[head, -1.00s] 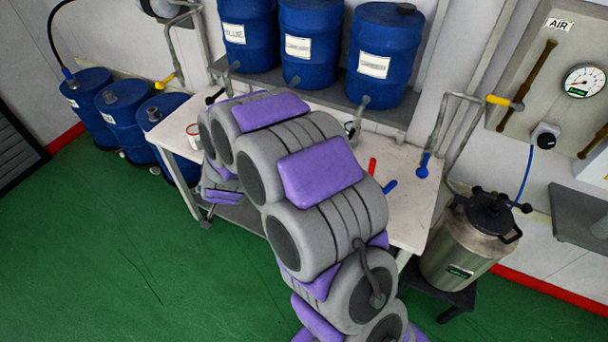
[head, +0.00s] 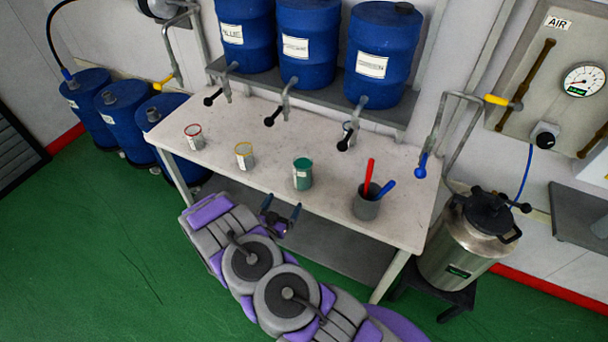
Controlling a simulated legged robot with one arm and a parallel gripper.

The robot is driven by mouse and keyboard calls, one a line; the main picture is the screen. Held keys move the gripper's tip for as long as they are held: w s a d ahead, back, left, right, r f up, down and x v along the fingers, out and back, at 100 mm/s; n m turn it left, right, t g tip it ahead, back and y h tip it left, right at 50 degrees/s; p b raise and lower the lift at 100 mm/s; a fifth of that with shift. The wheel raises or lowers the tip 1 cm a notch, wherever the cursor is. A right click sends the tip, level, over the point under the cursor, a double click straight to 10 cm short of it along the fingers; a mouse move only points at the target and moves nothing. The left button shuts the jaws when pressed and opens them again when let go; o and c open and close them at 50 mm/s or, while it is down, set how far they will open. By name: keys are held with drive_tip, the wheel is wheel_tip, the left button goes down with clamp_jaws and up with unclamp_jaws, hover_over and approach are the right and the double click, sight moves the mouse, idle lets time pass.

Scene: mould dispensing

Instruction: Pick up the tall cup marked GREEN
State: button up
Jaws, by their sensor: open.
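A green cup (head: 303,174) with a pale label stands upright on the white table (head: 340,217), right of the table's middle. The label's text is too small to read. A cup with a yellow rim (head: 244,156) and a cup with a red rim (head: 194,137) stand to its left. My gripper (head: 281,209) is in front of the table's front edge, just below and left of the green cup in the picture. Its two dark fingers are apart, with nothing between them, and point towards the table. It does not touch the cup.
A grey holder (head: 367,206) with a red and a blue handle stands right of the green cup. Several blue drums (head: 382,45) with taps sit on the shelf behind. A steel pressure pot (head: 468,245) stands at the right. Table space between the cups is clear.

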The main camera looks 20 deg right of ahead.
drive_tip(key=b, duration=0.2)
approach(306, 165)
drive_tip(key=shift+d, duration=0.1)
drive_tip(key=shift+w+d+r, duration=0.1)
drive_tip(key=shift+w+d, duration=0.25)
drive_tip(key=shift+w, duration=0.25)
drive_tip(key=shift+b+x, duration=0.55)
drive_tip(key=shift+x, duration=2.25)
drive_tip(key=shift+s+d, duration=0.1)
drive_tip(key=shift+s, duration=0.05)
drive_tip(key=shift+c, duration=1.4)
drive_tip(key=c, duration=1.1)
